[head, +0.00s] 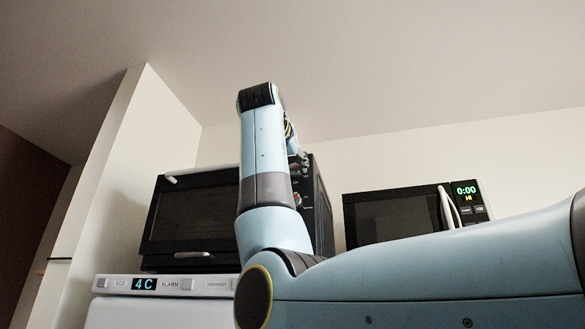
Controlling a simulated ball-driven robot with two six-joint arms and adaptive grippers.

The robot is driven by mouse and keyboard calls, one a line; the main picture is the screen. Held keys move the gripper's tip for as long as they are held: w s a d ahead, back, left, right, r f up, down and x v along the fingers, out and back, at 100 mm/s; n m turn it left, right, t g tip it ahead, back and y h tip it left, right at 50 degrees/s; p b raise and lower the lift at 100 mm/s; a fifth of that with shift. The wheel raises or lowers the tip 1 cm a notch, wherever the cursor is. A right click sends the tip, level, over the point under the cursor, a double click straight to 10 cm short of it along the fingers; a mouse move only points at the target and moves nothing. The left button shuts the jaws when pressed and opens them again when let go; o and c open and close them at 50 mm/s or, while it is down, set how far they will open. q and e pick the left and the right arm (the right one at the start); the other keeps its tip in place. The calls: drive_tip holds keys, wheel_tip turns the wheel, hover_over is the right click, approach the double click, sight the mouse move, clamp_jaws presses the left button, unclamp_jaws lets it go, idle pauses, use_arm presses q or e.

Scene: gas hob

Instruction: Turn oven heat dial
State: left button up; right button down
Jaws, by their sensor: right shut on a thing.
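A black countertop oven (192,217) with a glass door stands left of centre. Its control panel (321,215) is at its right side, partly hidden by my right arm. A dial (297,199) shows on the panel just right of my forearm. My right arm rises in front of the oven, and its wrist bends over at the top. My right gripper (301,158) is small and mostly hidden behind the wrist, at the upper part of the panel. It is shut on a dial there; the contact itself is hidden. My left gripper is not in view.
The oven stands on a white appliance (215,285) with a "4C" display. A black microwave (400,215) with a lit "0:00" display stands to the right. A pale wall panel (125,180) rises at the left. My right arm fills the lower right.

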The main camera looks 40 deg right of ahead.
drive_tip(key=n, duration=0.4)
drive_tip(key=shift+n+b, duration=0.3)
drive_tip(key=shift+b, duration=0.1)
drive_tip(key=n+b, duration=0.1)
drive_tip(key=n, duration=0.3)
drive_tip(key=shift+n, duration=0.3)
drive_tip(key=shift+w+a+f+n+b, duration=0.1)
drive_tip(key=shift+n+b, duration=1)
drive_tip(key=shift+n, duration=3.3)
drive_tip(key=c, duration=0.9)
unclamp_jaws()
drive_tip(key=shift+c, duration=0.2)
